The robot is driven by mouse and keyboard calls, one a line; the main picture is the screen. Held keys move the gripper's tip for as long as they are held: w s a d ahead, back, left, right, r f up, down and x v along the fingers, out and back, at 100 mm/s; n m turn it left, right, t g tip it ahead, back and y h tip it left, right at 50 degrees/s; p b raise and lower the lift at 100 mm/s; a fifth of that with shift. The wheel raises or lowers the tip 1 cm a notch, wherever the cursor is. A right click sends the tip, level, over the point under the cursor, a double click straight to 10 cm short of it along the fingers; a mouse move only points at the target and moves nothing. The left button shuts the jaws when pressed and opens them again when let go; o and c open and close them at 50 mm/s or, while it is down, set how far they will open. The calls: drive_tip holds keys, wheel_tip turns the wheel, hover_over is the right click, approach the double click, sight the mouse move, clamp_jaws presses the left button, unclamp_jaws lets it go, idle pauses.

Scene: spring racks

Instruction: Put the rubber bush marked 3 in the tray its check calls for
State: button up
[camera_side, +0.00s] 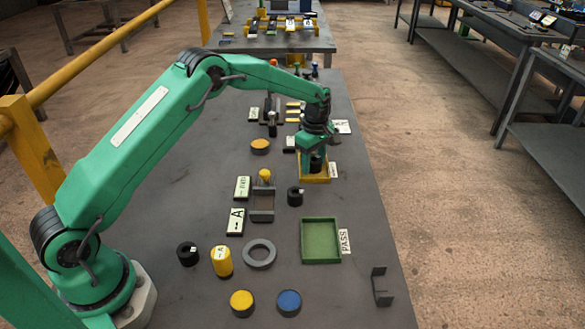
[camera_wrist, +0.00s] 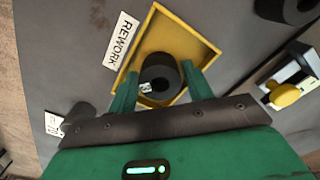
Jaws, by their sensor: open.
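A black rubber bush (camera_wrist: 165,84) with a small white mark is at the yellow tray (camera_wrist: 190,27) labelled REWORK (camera_wrist: 121,38). In the wrist view my gripper (camera_wrist: 162,84) is open, with one finger on each side of the bush. I cannot tell whether the fingers touch it. In the side view my gripper (camera_side: 316,160) points down into the yellow tray (camera_side: 315,181), and its fingers partly hide the bush. The green tray (camera_side: 320,242) beside the PASS label (camera_side: 344,241) is empty.
Other black bushes stand at the middle (camera_side: 295,197) and front left (camera_side: 187,254). A check fixture with a yellow knob (camera_side: 264,175) stands left of the trays. A yellow cylinder (camera_side: 222,262), grey ring (camera_side: 260,254) and dark bracket (camera_side: 381,287) are nearer. Free bench surrounds the green tray.

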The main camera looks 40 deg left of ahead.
wheel_tip(320, 180, up, 12)
drive_tip(key=shift+r, duration=0.15)
idle(0.6)
drive_tip(key=shift+r, duration=0.1)
idle(0.4)
drive_tip(key=s+r+m+t, duration=0.3)
drive_tip(key=s+r+m, duration=0.6)
drive_tip(key=s+r, duration=0.7)
drive_tip(key=s+f+m+t, duration=0.2)
drive_tip(key=s+m, duration=0.7)
drive_tip(key=s, duration=1.2)
wheel_tip(320, 180, down, 2)
drive_tip(key=shift+s+d+f+t, duration=0.2)
drive_tip(key=shift+s+d+t, duration=0.1)
drive_tip(key=shift+s+d, duration=0.05)
